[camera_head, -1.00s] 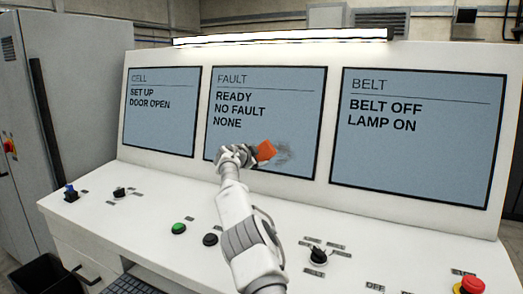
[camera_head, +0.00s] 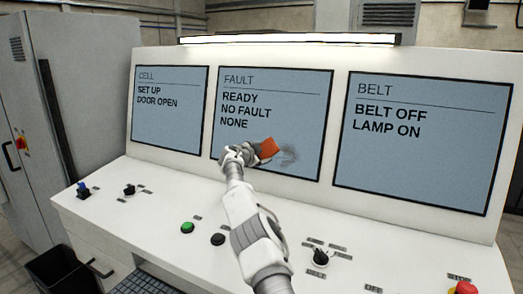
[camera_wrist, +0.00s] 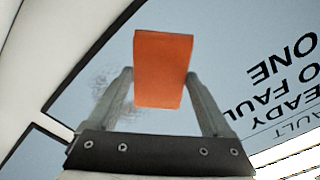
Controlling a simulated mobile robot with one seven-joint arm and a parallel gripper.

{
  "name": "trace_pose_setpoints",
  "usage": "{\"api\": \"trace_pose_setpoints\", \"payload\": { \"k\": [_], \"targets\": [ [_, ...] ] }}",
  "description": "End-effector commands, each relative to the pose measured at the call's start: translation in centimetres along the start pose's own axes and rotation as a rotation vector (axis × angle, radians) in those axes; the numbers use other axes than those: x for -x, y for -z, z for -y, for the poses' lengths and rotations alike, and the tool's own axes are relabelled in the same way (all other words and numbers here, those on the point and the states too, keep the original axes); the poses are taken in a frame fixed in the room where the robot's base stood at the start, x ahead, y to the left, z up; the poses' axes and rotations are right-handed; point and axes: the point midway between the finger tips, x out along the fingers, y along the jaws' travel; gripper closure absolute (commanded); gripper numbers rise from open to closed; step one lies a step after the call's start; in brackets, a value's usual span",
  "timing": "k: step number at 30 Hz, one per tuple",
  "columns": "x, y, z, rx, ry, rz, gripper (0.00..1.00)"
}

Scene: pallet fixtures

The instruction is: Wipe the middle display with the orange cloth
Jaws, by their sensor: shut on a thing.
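The middle display (camera_head: 291,108), headed FAULT, is a blue-grey screen with a dark frame. A dark grey smudge (camera_head: 288,155) marks its lower part; the smudge also shows in the wrist view (camera_wrist: 112,98), left of the cloth. My gripper (camera_head: 254,153) is shut on the orange cloth (camera_head: 268,148) in front of the display's lower middle, just left of the smudge. In the wrist view the cloth (camera_wrist: 163,68) is held between the two fingers (camera_wrist: 160,88). I cannot tell whether the cloth touches the screen.
The CELL display (camera_head: 170,120) is to the left and the BELT display (camera_head: 420,155) to the right. The white desk below carries a green button (camera_head: 187,227), a black button (camera_head: 218,239), knobs and a red button (camera_head: 464,288). A lamp bar (camera_head: 290,39) runs above.

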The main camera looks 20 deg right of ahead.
Motion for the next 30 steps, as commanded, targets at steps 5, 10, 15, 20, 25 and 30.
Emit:
{"api": "trace_pose_setpoints", "payload": {
  "k": [5, 10, 15, 20, 25, 30],
  "targets": [
    [0.0, 0.9, 0.6, 0.001, -0.001, -0.001, 0.61],
    [-0.1, 1.1, 0.9, 0.000, 0.000, -0.001, 0.61],
    [-0.3, 0.9, 0.4, -0.001, 0.000, -0.002, 0.61],
    [-0.4, 1.1, 0.1, 0.000, -0.002, -0.004, 0.61],
    [-0.4, 1.4, -0.2, 0.001, -0.003, -0.005, 0.61],
    [-0.4, 1.6, -0.6, 0.001, -0.005, -0.004, 0.61]
  ]
}}
